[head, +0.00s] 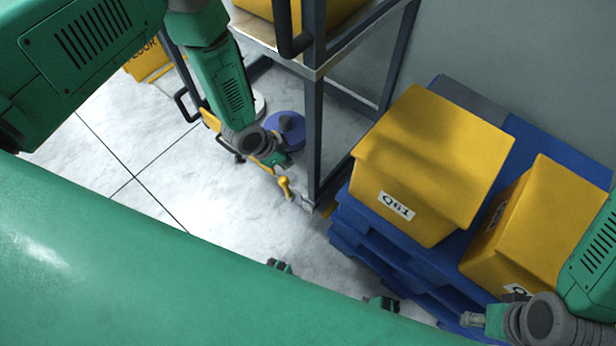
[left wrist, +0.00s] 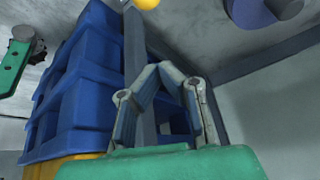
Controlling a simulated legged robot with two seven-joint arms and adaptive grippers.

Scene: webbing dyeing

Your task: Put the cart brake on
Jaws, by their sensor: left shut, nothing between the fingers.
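A yellow lever with a rounded end (head: 285,187) stands low beside the foot of a grey post, at the cart-like frame (head: 314,130); I take it for the brake. A yellow rounded end (left wrist: 146,3) shows at the top edge of the left wrist view, probably the same lever. My left gripper (head: 284,162) is just above and apart from the lever in the head view. In the left wrist view its fingers (left wrist: 164,70) meet, shut and empty. My right gripper (head: 470,320) is at the lower right by the pallets; its finger opening is unclear.
Blue pallets (head: 350,235) carry a yellow bin marked Q61 (head: 430,160) and a second yellow bin (head: 540,220), right of the frame. A purple-blue round object (head: 287,128) sits on the floor behind my left gripper.

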